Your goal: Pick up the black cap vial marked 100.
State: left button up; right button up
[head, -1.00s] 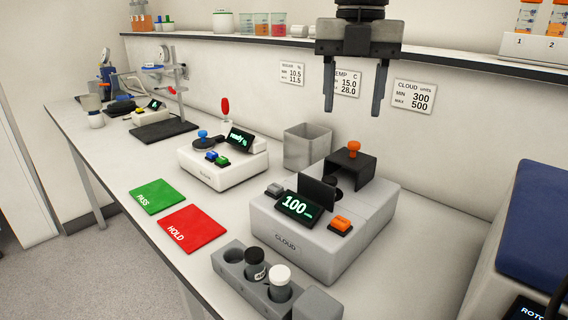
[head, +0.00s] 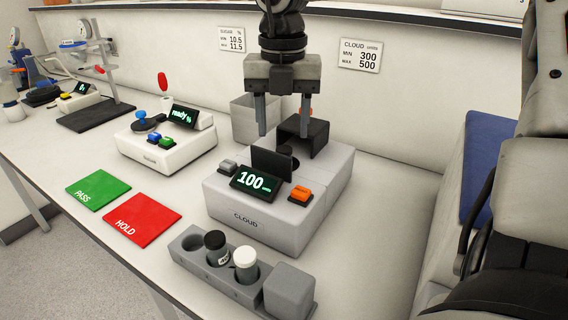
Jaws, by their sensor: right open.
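My right gripper (head: 283,131) is open and empty, pointing down above the grey CLOUD meter (head: 243,219). My left gripper is not in view.
The meter's display (head: 255,183) reads 100. A black hood (head: 304,135) stands close to the right finger, with a grey open bin (head: 255,120) behind to the left. Green PASS (head: 98,189) and red HOLD (head: 142,220) mats lie left. The bench right of the meter is clear.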

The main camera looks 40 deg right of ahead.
aim_at(284, 148)
jog(key=f, duration=0.4)
jog(key=shift+w+d+f, duration=0.1)
jog(key=shift+d+f, duration=0.1)
jog(key=shift+d, duration=0.05)
jog(key=c, duration=1.1)
notch_tip(284, 148, up, 10)
jog(key=shift+r, duration=0.1)
